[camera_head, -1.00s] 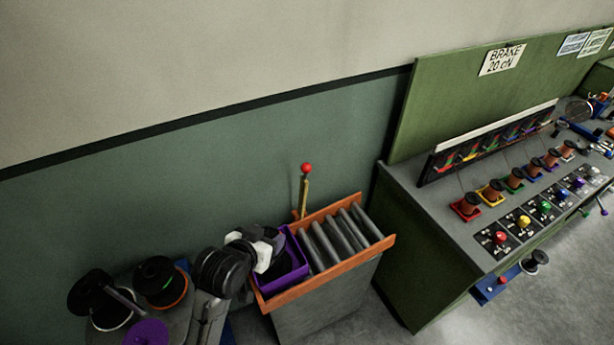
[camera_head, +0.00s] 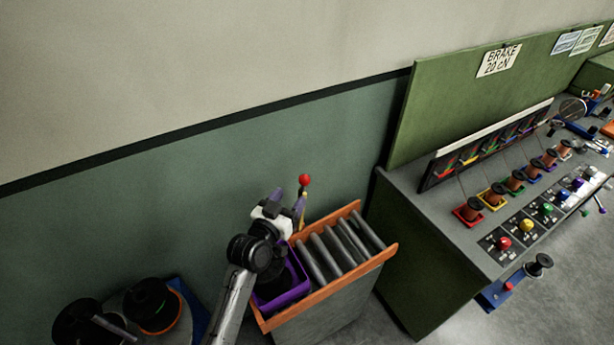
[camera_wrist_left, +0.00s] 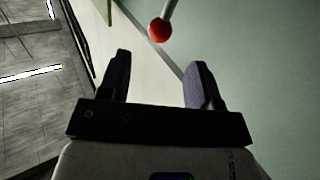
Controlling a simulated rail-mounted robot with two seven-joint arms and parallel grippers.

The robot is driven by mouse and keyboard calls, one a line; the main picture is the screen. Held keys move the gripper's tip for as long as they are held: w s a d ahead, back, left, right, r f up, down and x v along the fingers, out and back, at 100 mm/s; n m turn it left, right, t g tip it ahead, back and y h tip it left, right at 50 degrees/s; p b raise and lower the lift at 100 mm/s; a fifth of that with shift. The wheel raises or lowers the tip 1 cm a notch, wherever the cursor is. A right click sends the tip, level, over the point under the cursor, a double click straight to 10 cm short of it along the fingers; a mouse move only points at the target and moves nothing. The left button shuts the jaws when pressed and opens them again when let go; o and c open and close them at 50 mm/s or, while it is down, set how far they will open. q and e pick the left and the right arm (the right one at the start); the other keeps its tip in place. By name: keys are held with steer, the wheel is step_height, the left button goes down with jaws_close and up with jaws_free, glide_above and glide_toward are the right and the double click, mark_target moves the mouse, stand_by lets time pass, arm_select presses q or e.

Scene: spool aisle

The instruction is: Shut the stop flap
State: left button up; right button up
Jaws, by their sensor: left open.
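A red ball knob (camera_head: 305,180) tops an upright yellow lever (camera_head: 301,207) at the back edge of the roller stand. I cannot make out a separate flap plate. My left gripper (camera_head: 288,200) is just left of the lever, slightly below the knob, partly overlapping it in the head view. In the left wrist view my left gripper (camera_wrist_left: 158,72) is open and empty. There the red knob (camera_wrist_left: 159,30) is beyond the fingertips, lined up with the gap, with its grey rod running upward. My right gripper is not in view.
The roller stand has an orange rim (camera_head: 350,270) and grey rollers (camera_head: 340,244). A purple tray (camera_head: 287,297) sits at its left end beneath my left arm. Black spools (camera_head: 152,305) stand lower left. A green bench (camera_head: 425,255) stands right. The wall is close behind.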

mark_target(307, 176)
arm_select(q)
steer(key=b+x, duration=0.1)
steer(key=x, duration=0.9)
steer(key=shift+c, duration=0.3)
steer(key=shift+s, duration=0.1)
jaws_close()
